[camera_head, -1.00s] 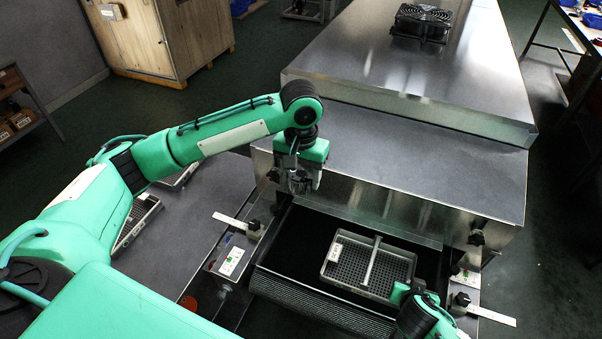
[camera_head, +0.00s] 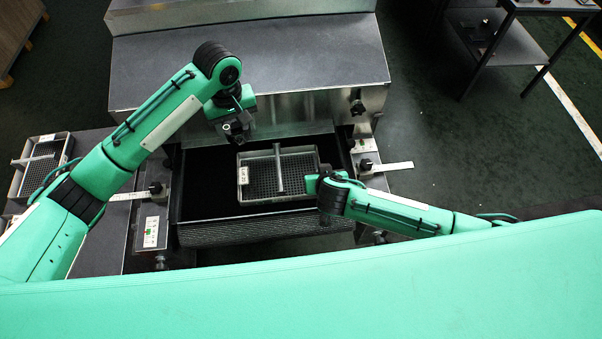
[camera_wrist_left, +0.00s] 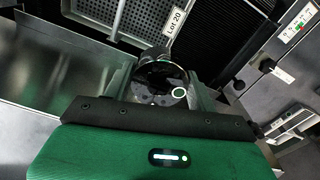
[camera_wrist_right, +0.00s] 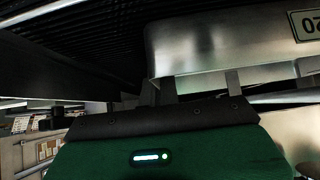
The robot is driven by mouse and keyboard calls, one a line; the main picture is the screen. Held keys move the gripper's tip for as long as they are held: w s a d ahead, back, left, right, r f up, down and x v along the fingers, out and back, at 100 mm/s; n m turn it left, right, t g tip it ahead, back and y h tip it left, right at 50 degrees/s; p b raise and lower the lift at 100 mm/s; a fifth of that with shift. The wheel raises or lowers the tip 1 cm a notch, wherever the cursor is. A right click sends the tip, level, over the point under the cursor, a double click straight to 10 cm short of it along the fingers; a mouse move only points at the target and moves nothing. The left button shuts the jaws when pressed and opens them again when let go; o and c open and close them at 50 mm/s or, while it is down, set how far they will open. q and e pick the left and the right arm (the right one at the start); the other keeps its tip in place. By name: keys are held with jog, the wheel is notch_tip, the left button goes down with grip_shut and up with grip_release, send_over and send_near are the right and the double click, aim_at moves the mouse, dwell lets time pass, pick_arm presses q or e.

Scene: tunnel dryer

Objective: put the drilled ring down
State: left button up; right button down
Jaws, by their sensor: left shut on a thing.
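My left gripper (camera_head: 236,132) hangs over the dryer mouth, above and to the left of the tray in the head view. It is shut on the drilled ring (camera_wrist_left: 160,84), a shiny round metal piece between its fingers in the left wrist view. The ring is too small to make out clearly in the head view. A grey mesh tray (camera_head: 262,194) with a divider bar and a "Lot 20" label lies in the dark opening. My right gripper (camera_head: 318,185) is at the tray's right side. Its fingers (camera_wrist_right: 200,88) stand apart beside the tray's metal wall (camera_wrist_right: 215,45).
The dryer's metal housing (camera_head: 250,60) rises behind the opening. A ribbed belt edge (camera_head: 265,228) runs along its front. A second divided tray (camera_head: 17,180) rests on the left-hand table. Metal strips (camera_head: 392,167) jut out at the sides.

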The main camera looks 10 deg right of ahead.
aim_at(302, 175)
pick_arm(q)
jog(key=s+d+f+n, duration=0.2)
jog(key=d+f, duration=0.2)
jog(key=d, duration=0.4)
jog(key=s+d+f+n, duration=0.1)
jog(key=s+d+f, duration=0.15)
jog(key=d, duration=0.55)
jog(key=f, duration=0.7)
jog(key=w+f, duration=0.1)
jog(key=f, duration=0.2)
jog(key=shift+a+f, duration=0.2)
jog(key=shift+f, duration=0.05)
jog(key=o, duration=1.4)
jog(key=shift+s+f, duration=0.1)
jog(key=shift+f, duration=0.1)
jog(key=shift+r, duration=0.1)
notch_tip(302, 175, up, 12)
